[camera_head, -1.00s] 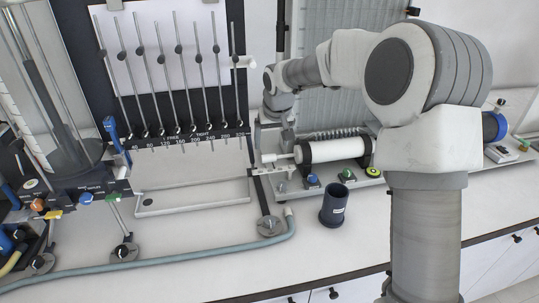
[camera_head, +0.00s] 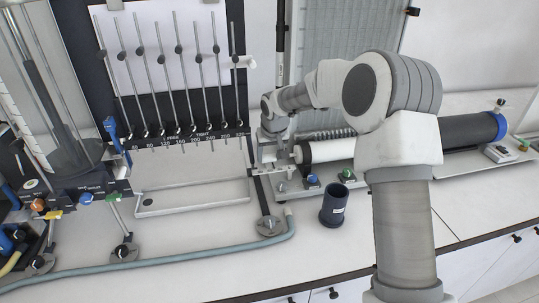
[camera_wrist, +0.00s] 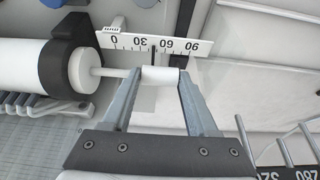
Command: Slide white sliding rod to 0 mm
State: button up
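The white sliding rod (camera_wrist: 109,72) sticks out of a white cylinder (camera_wrist: 34,68) and ends in a wider white knob (camera_wrist: 160,74) in the wrist view. My gripper (camera_wrist: 161,80) has one finger at each end of the knob, and the knob fills the space between them. A white scale (camera_wrist: 175,45) marked 0, 30, 60 and 90 lies behind the rod. A dark mark crosses it between 30 and 60. In the head view my gripper hides most of the rod at the left end of the cylinder (camera_head: 333,150).
A manometer board (camera_head: 165,70) stands to the left of my gripper. A dark blue cup (camera_head: 334,204) stands on the bench in front. A blue knob (camera_head: 313,180) and a green knob (camera_head: 347,174) sit on the cylinder's base. A hose (camera_head: 170,258) runs along the bench.

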grip_shut()
jog(key=shift+w+d+p, duration=0.1)
jog(key=shift+w+d, duration=0.1)
jog(key=shift+d, duration=0.65)
jog(key=shift+w+d+p, duration=0.1)
jog(key=shift+w+d, duration=0.05)
jog(key=shift+d, duration=0.75)
jog(key=shift+w+d+p, duration=0.1)
jog(key=shift+w+d, duration=0.1)
jog(key=shift+d, duration=0.65)
jog(key=o, duration=0.5)
grip_release()
